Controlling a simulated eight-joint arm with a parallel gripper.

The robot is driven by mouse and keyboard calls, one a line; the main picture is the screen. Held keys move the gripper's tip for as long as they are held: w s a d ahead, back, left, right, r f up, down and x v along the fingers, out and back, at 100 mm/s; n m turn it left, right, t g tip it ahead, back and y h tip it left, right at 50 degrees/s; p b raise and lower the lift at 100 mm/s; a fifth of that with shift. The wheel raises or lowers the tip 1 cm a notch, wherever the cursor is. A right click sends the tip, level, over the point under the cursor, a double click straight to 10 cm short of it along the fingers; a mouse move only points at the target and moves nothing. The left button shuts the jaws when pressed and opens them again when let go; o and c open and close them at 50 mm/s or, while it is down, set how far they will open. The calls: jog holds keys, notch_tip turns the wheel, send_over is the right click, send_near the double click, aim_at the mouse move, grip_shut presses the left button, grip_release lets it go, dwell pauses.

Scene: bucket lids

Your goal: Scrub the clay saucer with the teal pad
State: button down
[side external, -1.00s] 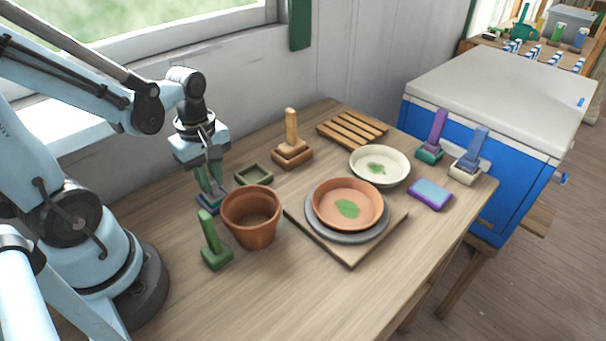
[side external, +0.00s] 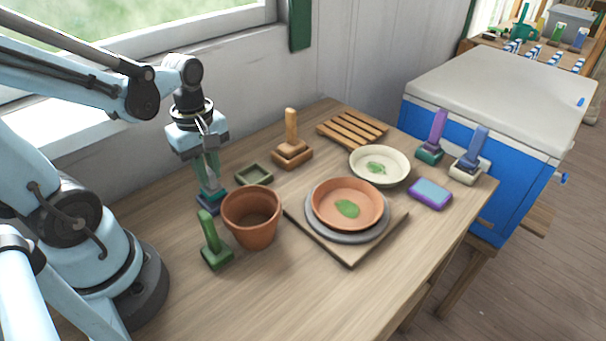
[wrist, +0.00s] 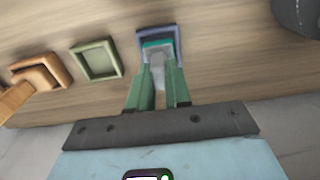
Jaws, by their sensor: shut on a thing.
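My gripper (side external: 209,180) points down at the left of the table, shut on the grey handle (wrist: 158,74) of the teal pad (wrist: 157,44). The teal pad also shows low in the side view (side external: 211,193). It is in or just over a small dark blue tray (wrist: 174,33); I cannot tell whether it is lifted clear. The clay saucer (side external: 328,210), orange-brown with a green patch (side external: 347,209) inside, sits on a grey round plate (side external: 345,238) to the right, well apart from my gripper.
A clay pot (side external: 253,231) and a green-handled block (side external: 214,249) stand near my gripper. An empty green tray (side external: 254,175) and a wooden-handled block (side external: 291,148) lie behind. A cream dish (side external: 379,182), a purple-blue sponge (side external: 431,193) and two handled tools stand right.

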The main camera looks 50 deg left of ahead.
jog(key=shift+r, duration=1.95)
jog(key=c, duration=1.6)
grip_release()
grip_shut()
jog(key=shift+w+d+r, duration=0.1)
jog(key=shift+w+d, duration=0.05)
jog(key=shift+w, duration=0.15)
jog(key=w+d+r+m, duration=0.1)
jog(key=w+d+m, duration=1.2)
jog(key=d, duration=0.7)
jog(key=w, duration=0.3)
jog(key=shift+r+m, duration=0.3)
jog(key=shift+r, duration=0.1)
